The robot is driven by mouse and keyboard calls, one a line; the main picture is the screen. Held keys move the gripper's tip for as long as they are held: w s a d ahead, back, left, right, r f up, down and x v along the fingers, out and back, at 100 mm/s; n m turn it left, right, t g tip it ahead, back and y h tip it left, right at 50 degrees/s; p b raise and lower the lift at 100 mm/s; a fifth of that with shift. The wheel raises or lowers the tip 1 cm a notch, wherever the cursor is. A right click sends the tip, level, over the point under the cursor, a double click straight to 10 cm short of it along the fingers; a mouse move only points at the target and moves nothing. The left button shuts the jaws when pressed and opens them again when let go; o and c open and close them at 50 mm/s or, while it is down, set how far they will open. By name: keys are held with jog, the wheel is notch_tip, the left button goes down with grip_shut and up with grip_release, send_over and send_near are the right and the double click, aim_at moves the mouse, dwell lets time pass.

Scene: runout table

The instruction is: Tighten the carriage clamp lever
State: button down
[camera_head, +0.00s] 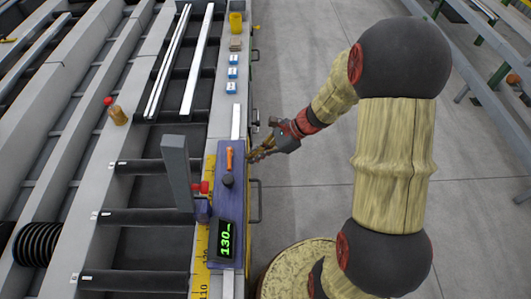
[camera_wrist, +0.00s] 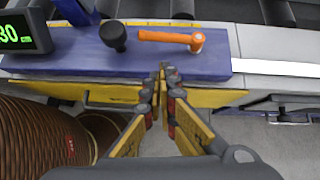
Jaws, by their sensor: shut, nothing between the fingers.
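The blue carriage (camera_head: 231,190) sits on the rail by the yellow scale and also spans the top of the wrist view (camera_wrist: 70,66). Its orange clamp lever (camera_head: 229,158) lies along its top. In the wrist view the lever (camera_wrist: 165,37) runs left to right, with a round end at the right. A black knob (camera_wrist: 113,35) stands just left of the lever. My gripper (camera_head: 256,155) is at the carriage's right side in the head view, apart from the lever. In the wrist view its fingertips (camera_wrist: 164,72) are together, empty, at the carriage's near edge below the lever.
A green display (camera_head: 226,238) on the carriage reads 130. A grey upright plate (camera_head: 177,170) and a red knob (camera_head: 201,187) stand left of the carriage. Handles (camera_head: 256,200) stick out along the table's right side.

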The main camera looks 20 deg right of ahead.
aim_at(230, 160)
jog(key=a, duration=0.1)
jog(key=a+b, duration=0.1)
jog(key=w+a+f, duration=0.1)
jog(key=a, duration=0.1)
jog(key=shift+w, duration=0.1)
jog(key=shift+a+p, duration=0.35)
jog(key=shift+a, duration=0.35)
jog(key=shift+f, duration=0.1)
